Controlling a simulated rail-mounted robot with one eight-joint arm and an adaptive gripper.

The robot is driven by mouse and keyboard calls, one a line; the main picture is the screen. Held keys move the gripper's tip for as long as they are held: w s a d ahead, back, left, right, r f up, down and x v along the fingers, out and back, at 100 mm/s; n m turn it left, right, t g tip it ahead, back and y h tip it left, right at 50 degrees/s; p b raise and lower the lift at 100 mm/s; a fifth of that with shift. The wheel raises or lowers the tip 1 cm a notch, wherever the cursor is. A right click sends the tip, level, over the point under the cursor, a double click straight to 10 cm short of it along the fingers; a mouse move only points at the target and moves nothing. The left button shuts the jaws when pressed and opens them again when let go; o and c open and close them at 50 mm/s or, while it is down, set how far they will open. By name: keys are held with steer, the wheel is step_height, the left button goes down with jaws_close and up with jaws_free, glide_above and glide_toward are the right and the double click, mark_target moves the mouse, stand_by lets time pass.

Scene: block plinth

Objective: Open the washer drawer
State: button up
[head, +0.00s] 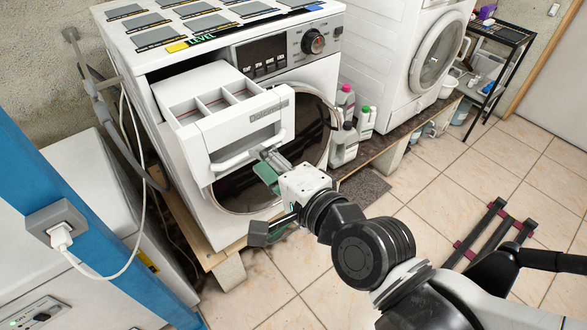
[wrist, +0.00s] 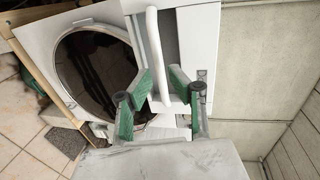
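The washer (head: 215,60) is white with a round dark door, and it stands on a wooden plinth. Its drawer (head: 238,120) is pulled out at the upper left of the front, with its compartments showing from above. The white bar handle (head: 245,151) runs along the lower part of the drawer front. My gripper (head: 262,200) is open, just below and in front of the handle's right side. In the wrist view, the handle (wrist: 155,45) reaches down between the spread green-padded fingers of the gripper (wrist: 162,82). I cannot tell if either finger touches it.
A blue post (head: 85,210) with a plugged socket stands at the left. Bottles (head: 345,125) stand on the plinth right of the washer, before a second white machine (head: 400,50). The tiled floor (head: 440,190) is mostly clear, with a dark rack (head: 490,235) at the right.

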steer(key=v, duration=0.8)
stand_by(0.7)
steer(key=shift+s+d, duration=0.15)
stand_by(0.5)
steer(key=w+d+f+n+g+h, duration=0.1)
steer(key=d+f+n+h, duration=0.1)
steer(key=d, duration=0.5)
steer(key=w+d+f+n+g+h+b, duration=0.1)
steer(key=d+n+h, duration=0.3)
steer(key=d, duration=0.4)
steer(key=w+d+f+n+g+h+b, duration=0.1)
steer(key=w+d+f+n+g+h, duration=0.1)
steer(key=d, duration=0.6)
steer(key=w+f+n+h, duration=0.1)
steer(key=h, duration=0.1)
steer(key=shift+w+h, duration=0.25)
steer(key=shift+h, duration=0.05)
